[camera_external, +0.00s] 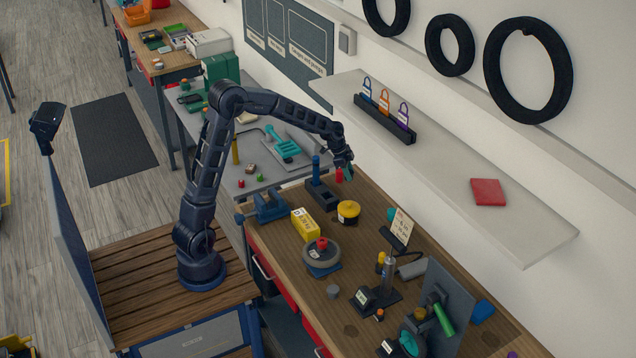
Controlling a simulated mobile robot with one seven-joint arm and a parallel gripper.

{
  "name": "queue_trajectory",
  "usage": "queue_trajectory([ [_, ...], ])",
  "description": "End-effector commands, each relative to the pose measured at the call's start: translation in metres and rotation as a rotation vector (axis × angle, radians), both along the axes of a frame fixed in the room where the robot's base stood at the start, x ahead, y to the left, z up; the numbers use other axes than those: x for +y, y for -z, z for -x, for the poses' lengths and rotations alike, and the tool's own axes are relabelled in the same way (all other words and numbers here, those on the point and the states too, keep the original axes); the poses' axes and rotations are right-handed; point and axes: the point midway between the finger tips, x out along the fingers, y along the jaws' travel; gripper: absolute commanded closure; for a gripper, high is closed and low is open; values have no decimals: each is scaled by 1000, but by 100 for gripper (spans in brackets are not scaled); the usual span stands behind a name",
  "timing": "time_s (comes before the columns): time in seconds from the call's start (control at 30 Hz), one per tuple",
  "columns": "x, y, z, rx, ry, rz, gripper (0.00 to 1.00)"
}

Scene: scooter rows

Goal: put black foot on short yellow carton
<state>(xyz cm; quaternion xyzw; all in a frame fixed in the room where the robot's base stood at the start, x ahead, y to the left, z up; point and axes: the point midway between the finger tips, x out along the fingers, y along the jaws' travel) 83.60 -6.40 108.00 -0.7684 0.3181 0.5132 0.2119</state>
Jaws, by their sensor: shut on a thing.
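A yellow carton (305,225) with a white label lies on the wooden bench, near its left edge. My gripper (346,170) is above the far part of the bench, behind and to the right of the carton and apart from it. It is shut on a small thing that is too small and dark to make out. I cannot pick out the black foot for certain.
A blue vise (270,206), a black block with a blue post (317,170), a yellow round thing (348,210) and a grey wheel (322,256) stand close around the carton. A grey shelf (450,175) overhangs the bench's right side.

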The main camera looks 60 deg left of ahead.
Motion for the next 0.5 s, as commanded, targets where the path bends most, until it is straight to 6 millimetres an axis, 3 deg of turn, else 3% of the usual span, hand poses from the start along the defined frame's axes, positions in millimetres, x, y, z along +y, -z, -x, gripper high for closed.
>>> queue_trajectory([
  [0.27,-7,-35,67,-3,337,-1,90],
  [0.5,-20,-69,141,-3,714,-1,90],
])
